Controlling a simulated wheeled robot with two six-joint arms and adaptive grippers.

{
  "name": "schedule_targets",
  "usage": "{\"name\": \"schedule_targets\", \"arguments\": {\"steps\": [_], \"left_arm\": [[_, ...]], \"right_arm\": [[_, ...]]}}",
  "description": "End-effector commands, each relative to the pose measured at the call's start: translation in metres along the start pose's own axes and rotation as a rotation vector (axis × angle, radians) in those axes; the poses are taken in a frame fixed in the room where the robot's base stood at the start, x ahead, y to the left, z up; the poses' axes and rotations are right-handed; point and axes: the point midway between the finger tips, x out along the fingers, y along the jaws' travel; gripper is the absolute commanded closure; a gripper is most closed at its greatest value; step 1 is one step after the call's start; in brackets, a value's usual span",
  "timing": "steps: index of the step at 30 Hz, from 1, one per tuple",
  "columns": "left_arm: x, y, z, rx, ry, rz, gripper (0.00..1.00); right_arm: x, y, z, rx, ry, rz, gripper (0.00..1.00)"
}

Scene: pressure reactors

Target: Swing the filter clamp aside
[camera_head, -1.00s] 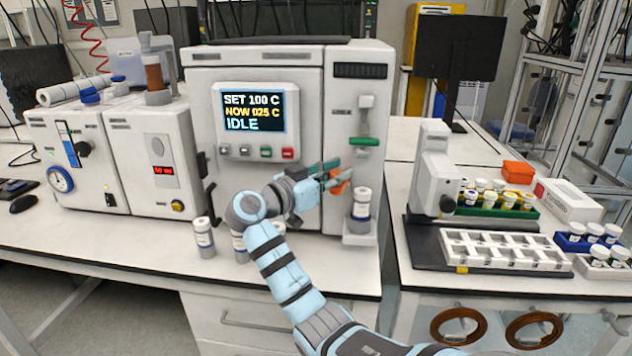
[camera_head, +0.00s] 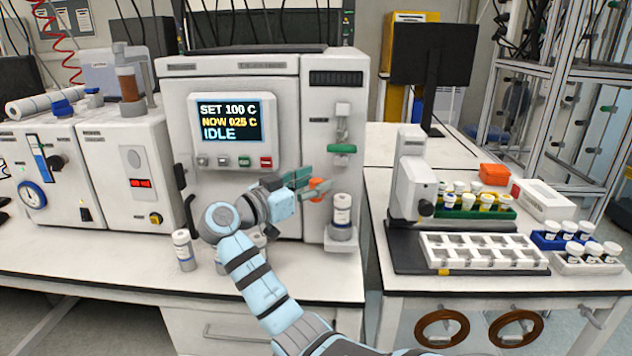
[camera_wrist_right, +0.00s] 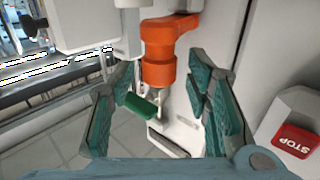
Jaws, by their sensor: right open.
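The orange clamp (camera_head: 319,188), which I take as the filter clamp, sits on the front of the reactor's right-hand column. In the right wrist view the orange clamp (camera_wrist_right: 158,60) is a round body with a short arm pointing up and right. My right gripper (camera_head: 308,184) is open at the clamp, with teal finger pads. In the wrist view the right gripper (camera_wrist_right: 160,112) has its fingers spread on either side of the clamp's line; I cannot tell whether they touch it. The fingers partly hide the clamp in the head view. My left gripper is not in view.
A green lever (camera_head: 342,148) is above the clamp on the column. A capped vial (camera_head: 342,212) stands below it on a ledge. Another vial (camera_head: 183,250) stands on the bench. The red STOP button (camera_wrist_right: 295,140) is near the right finger. A white tray (camera_head: 485,266) lies right.

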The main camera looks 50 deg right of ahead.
Motion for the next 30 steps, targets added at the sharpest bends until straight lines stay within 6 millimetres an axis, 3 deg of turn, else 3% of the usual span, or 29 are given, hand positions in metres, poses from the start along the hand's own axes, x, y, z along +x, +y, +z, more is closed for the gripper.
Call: {"name": "schedule_targets", "arguments": {"steps": [9, 13, 30], "left_arm": [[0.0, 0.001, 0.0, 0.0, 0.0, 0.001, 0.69], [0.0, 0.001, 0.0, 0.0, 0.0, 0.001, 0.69], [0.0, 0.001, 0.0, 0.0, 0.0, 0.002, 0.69]], "right_arm": [[-0.081, 0.001, 0.001, -0.001, -0.004, -0.002, 0.56], [-0.103, 0.002, 0.0, 0.0, -0.003, 0.001, 0.56], [-0.11, 0.002, 0.0, 0.0, 0.0, 0.002, 0.56]]}}
